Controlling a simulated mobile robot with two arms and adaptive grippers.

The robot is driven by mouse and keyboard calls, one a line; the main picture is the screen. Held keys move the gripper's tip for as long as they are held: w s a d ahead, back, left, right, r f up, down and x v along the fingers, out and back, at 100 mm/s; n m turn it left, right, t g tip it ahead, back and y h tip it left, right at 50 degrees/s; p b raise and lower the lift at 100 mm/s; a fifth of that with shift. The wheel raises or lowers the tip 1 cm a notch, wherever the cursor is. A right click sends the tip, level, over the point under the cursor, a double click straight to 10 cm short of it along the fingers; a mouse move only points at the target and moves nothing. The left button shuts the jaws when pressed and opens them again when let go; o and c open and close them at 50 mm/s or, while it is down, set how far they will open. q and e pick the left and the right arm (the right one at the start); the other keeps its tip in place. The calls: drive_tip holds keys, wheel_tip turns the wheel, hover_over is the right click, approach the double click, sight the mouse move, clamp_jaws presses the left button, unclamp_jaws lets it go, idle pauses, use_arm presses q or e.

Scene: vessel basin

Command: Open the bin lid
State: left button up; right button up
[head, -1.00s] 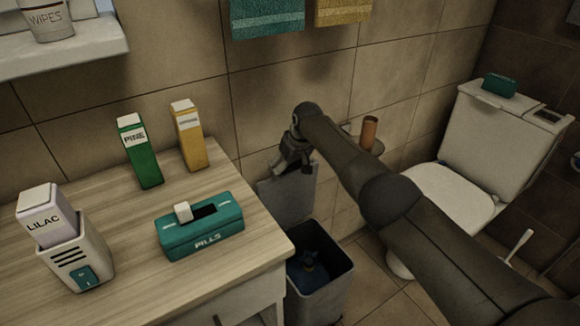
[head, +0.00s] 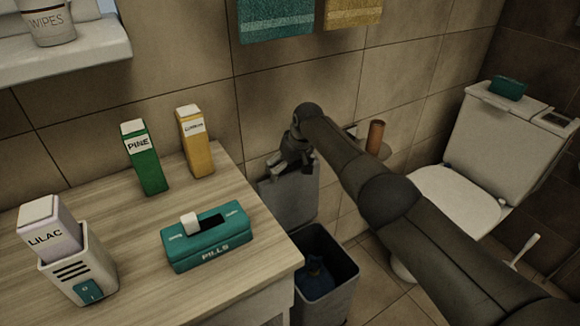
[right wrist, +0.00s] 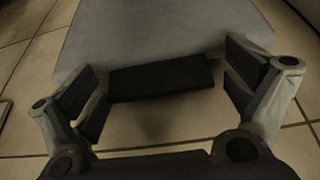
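The bin (head: 344,297) is a grey open-topped box on the floor beside the counter, with a dark blue bag (head: 318,277) inside. Its grey lid (head: 292,203) stands raised, near upright, at the bin's back against the wall side. In the right wrist view the lid (right wrist: 165,40) is a flat grey panel with a dark handle bar (right wrist: 160,78) at its edge. My right gripper (head: 291,160) is at the lid's top edge. Its fingers (right wrist: 165,88) are spread on either side of the handle, with a small gap at the right. My left gripper is not in view.
A wooden counter (head: 130,285) at left bears a teal PILLS box (head: 210,243), green and yellow cartons, and a LILAC dispenser (head: 80,265). A toilet (head: 460,190) stands at right. Towels (head: 275,18) hang above. Some tiled floor is clear right of the bin.

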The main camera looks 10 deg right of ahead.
drive_tip(key=shift+d, duration=0.1)
drive_tip(key=shift+s+d+r, duration=0.1)
drive_tip(key=shift+s+r, duration=0.05)
drive_tip(key=shift+r, duration=0.5)
drive_tip(key=v, duration=1)
drive_tip(key=shift+s+r, duration=0.15)
drive_tip(key=shift+r, duration=0.2)
